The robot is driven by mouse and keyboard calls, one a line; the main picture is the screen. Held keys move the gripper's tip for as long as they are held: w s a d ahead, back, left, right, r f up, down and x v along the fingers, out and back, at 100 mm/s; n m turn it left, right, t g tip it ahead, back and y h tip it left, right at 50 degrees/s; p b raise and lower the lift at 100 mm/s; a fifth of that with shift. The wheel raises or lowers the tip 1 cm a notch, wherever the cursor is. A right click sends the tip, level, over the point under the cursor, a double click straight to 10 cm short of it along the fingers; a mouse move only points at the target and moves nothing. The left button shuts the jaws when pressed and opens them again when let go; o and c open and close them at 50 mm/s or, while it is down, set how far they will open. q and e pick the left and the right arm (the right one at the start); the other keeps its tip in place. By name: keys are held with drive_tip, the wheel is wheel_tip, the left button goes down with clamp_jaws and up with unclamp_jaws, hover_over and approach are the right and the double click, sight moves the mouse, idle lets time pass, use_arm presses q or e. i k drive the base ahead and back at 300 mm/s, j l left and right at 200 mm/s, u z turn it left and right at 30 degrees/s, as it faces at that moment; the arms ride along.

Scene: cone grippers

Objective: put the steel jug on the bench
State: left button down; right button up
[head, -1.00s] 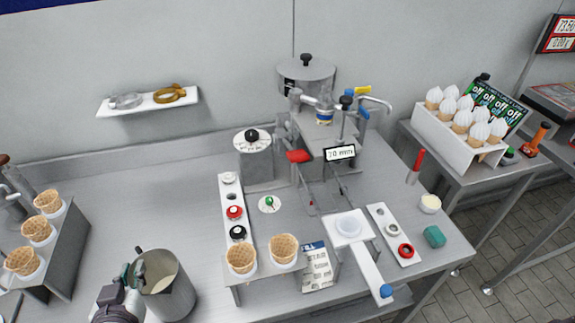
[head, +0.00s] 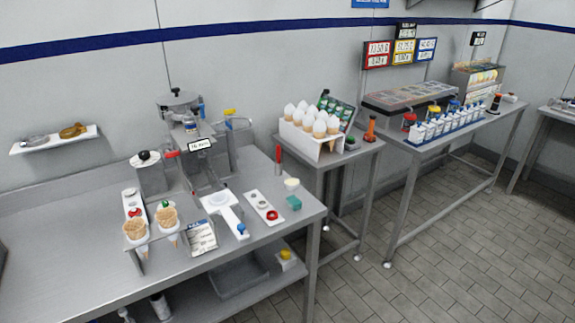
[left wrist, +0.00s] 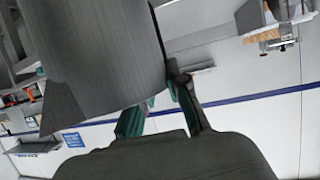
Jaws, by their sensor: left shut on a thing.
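The steel jug (left wrist: 100,55) fills the upper left of the left wrist view as a large grey cylinder, tilted in the picture. My left gripper (left wrist: 162,98), with dark fingers and teal pads, is shut on its edge or handle; which one I cannot tell. The jug and both grippers are outside the head view. The steel bench (head: 70,265) stands at the left in the head view, its front left part bare. The jug's contents and underside are hidden.
The bench carries a cone holder (head: 140,255), a machine (head: 205,140) and a white scoop-like tray (head: 222,210). A grey tub (head: 238,275) sits on its lower shelf. A smaller table with a cone rack (head: 310,140) and a longer table (head: 460,135) stand to the right. Tiled floor is free in front.

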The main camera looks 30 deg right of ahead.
sight(250, 162)
drive_tip(key=l+z, duration=0.2)
drive_tip(key=z, duration=2)
drive_tip(key=i+j, duration=0.1)
drive_tip(key=i, duration=0.35)
drive_tip(key=i+j+z, duration=0.1)
drive_tip(key=i, duration=0.4)
drive_tip(key=i+j, duration=0.15)
drive_tip(key=i, duration=0.3)
drive_tip(key=i+j, duration=0.15)
drive_tip(key=i, duration=0.3)
drive_tip(key=i+u, duration=0.3)
drive_tip(key=u, duration=0.15)
drive_tip(key=i+u, duration=0.3)
drive_tip(key=u, duration=0.15)
drive_tip(key=i+l+u, duration=0.1)
drive_tip(key=i+u, duration=0.15)
drive_tip(key=u, duration=0.2)
drive_tip(key=i+l+u, duration=0.25)
drive_tip(key=u, duration=0.2)
